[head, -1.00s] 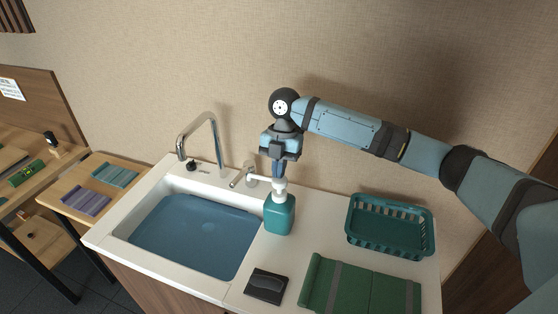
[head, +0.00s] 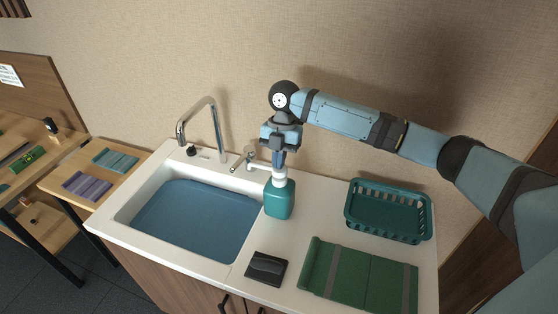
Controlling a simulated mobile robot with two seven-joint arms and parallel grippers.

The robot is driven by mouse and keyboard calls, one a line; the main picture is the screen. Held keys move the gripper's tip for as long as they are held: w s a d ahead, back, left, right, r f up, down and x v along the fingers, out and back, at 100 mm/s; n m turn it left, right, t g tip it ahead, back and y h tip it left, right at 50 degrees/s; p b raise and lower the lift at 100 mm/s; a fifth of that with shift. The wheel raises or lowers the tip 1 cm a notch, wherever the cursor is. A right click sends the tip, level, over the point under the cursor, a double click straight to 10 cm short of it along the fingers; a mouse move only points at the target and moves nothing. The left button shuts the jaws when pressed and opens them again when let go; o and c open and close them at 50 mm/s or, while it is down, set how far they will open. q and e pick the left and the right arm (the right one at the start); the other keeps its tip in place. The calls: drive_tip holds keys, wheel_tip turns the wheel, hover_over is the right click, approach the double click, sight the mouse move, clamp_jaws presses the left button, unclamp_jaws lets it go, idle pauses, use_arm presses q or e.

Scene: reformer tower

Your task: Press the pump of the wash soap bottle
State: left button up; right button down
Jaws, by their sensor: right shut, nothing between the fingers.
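The wash soap bottle (head: 279,200) is teal with a white pump (head: 279,174) on top. It stands upright on the white counter, just right of the sink. My right gripper (head: 278,163) points down from above and is shut and empty. Its fingertips are at the top of the pump and appear to touch it. The pump head sits low, close to the bottle's collar, and is partly covered by the fingers. My left gripper is not in view.
The sink (head: 197,222) with bluish water and a tall faucet (head: 213,125) is at left. A teal basket (head: 388,211), a green mat (head: 360,276) and a black sponge-like item (head: 266,267) lie on the counter. A wooden table with cloths stands further left.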

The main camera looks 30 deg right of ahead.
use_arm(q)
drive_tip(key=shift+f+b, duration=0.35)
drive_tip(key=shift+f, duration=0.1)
use_arm(e)
drive_tip(key=v, duration=1.3)
drive_tip(key=shift+r, duration=0.1)
